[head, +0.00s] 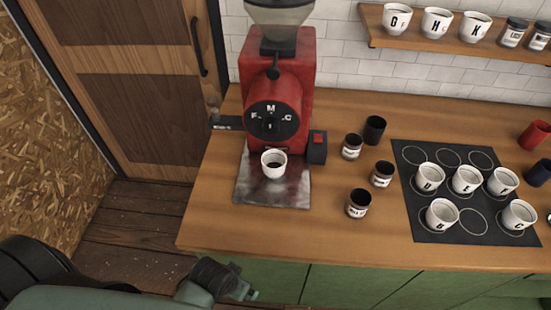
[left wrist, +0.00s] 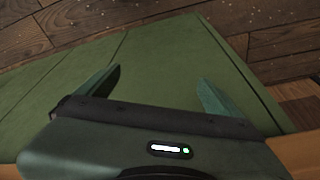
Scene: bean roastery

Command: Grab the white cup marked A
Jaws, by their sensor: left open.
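A white cup (head: 274,164) stands on the metal tray of the red grinder, under its spout, with something dark inside. I cannot read a letter on this cup. Other white cups with letters stand on the dark mat (head: 462,233); I make out B (head: 441,216), C (head: 518,216), D (head: 430,179), E (head: 466,181) and F (head: 502,182). My left gripper (head: 246,294) is low in front of the counter, below and apart from the grinder cup. In the left wrist view its two fingers (left wrist: 158,90) are spread with nothing between them. My right gripper is not in view.
The red grinder (head: 275,84) stands at the counter's left end. Several dark jars, including one (head: 358,204) near the front, stand between grinder and mat. A wooden shelf (head: 385,41) holds more cups and jars. The counter front (head: 335,284) is green. Bare wood (head: 262,228) lies before the grinder tray.

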